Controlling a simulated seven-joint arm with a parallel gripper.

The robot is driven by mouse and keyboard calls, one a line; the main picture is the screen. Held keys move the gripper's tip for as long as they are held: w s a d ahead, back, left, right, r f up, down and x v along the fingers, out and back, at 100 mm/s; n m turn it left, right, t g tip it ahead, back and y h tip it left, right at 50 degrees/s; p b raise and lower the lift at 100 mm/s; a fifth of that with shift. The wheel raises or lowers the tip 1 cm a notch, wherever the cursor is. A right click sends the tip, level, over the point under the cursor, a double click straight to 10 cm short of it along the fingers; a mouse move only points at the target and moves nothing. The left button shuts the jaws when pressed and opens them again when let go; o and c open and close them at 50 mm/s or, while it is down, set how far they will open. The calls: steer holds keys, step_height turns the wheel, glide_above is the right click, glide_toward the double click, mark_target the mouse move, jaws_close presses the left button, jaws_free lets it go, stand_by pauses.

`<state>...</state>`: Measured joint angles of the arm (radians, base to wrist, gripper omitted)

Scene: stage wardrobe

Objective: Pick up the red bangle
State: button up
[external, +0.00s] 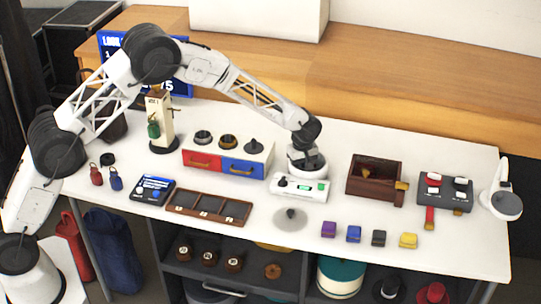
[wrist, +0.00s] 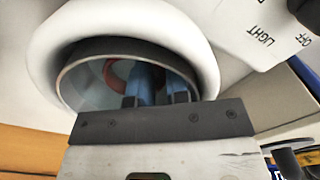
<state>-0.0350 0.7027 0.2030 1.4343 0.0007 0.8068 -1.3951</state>
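The red bangle (wrist: 117,76) lies inside a round white-rimmed bowl (wrist: 40,62) in the wrist view. Only part of its ring shows; the left finger covers the rest. My gripper (wrist: 160,80) reaches down into the bowl, its two bluish fingers apart with a gap between them. The left finger is beside or over the bangle; I cannot tell whether they touch. In the external view my gripper (external: 307,161) is over the round white device, and the bangle is hidden there.
The bowl's device has a white front panel (external: 298,188) marked LIGHT and OFF in the wrist view. A red-and-blue drawer box (external: 227,160) stands left, a brown wooden box (external: 374,180) right. A grey disc (external: 291,219) and small coloured blocks lie in front.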

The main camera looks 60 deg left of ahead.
steer(key=shift+w+d, duration=0.1)
stand_by(0.4)
steer(key=shift+r, duration=0.1)
jaws_close()
steer(key=shift+r, duration=0.1)
stand_by(1.1)
